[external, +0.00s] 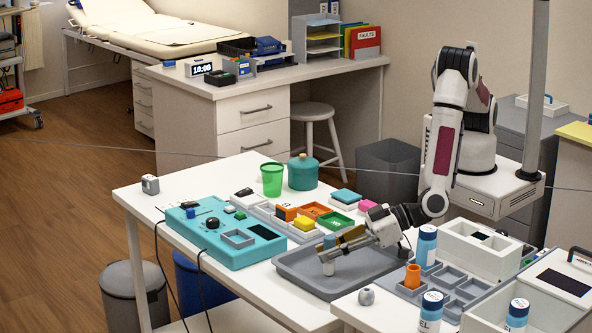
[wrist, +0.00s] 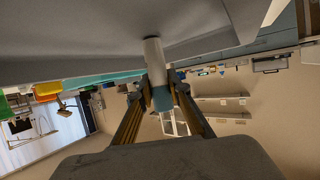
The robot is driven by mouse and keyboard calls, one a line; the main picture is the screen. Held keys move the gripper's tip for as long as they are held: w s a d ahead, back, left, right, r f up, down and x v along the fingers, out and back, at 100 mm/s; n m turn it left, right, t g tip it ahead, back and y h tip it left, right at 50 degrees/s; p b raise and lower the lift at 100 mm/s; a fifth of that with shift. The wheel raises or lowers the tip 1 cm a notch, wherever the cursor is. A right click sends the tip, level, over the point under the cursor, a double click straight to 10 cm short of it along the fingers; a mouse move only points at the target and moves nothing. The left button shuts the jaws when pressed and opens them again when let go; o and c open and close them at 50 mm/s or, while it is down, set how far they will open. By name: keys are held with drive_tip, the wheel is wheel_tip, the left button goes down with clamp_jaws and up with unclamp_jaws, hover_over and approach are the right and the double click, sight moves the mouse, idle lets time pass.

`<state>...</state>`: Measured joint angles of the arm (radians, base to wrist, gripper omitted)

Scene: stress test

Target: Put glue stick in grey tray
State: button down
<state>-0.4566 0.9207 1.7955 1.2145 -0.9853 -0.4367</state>
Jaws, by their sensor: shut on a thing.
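The glue stick is a short upright cylinder, pale grey-white with a blue-grey end; it shows in the external view (external: 328,266) and in the wrist view (wrist: 154,55). My gripper (external: 332,246) is shut on its blue-grey end; the fingers also show in the wrist view (wrist: 161,88). The grey tray (external: 296,278) lies on the white table. The glue stick is over the inside of the tray, its lower end at or just above the tray floor; I cannot tell if it touches. My fingers hide part of the blue-grey end.
A teal panel (external: 225,236) with knobs lies left of the tray. Behind it are small coloured bins (external: 313,211), a green cup (external: 271,180) and a teal pot (external: 303,173). Blue-labelled bottles (external: 427,246) and an orange cylinder (external: 412,277) stand to the right.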

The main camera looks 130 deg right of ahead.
drive_tip(key=shift+f, duration=0.4)
drive_tip(key=shift+s+f, duration=0.15)
drive_tip(key=shift+f, duration=0.3)
drive_tip(key=c, duration=1.9)
unclamp_jaws()
drive_tip(key=shift+f, duration=0.1)
drive_tip(key=shift+r, duration=0.6)
drive_tip(key=v, duration=1.2)
drive_tip(key=shift+r, duration=0.3)
drive_tip(key=shift+r, duration=0.15)
